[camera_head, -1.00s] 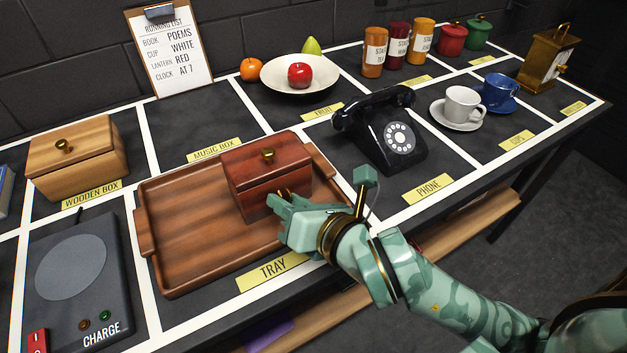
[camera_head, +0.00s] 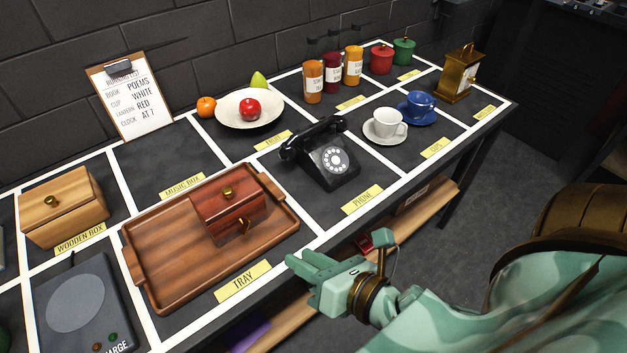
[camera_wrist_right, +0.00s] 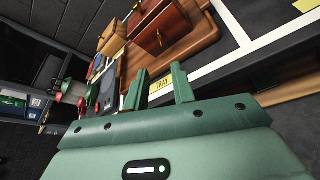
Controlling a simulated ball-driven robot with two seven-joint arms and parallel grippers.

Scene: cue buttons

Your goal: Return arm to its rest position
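My right gripper (camera_head: 297,264) hangs in front of the table's front edge, to the right of the TRAY label in the head view, apart from everything on the table. In the right wrist view its two fingers (camera_wrist_right: 159,90) stand apart with nothing between them, so it is open and empty. My right arm comes in from the lower right. My left gripper is not seen in the head view. The red wooden box (camera_head: 229,212) with a brass knob and a small brass crank stands shut on the right part of the wooden tray (camera_head: 165,265).
The table (camera_head: 155,165) is divided by white lines. A black phone (camera_head: 325,160), a white cup (camera_head: 388,122), a wooden box (camera_head: 62,210) and a charger pad (camera_head: 80,300) stand on it. A lower shelf (camera_head: 425,205) runs under the front edge. The floor at the right is clear.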

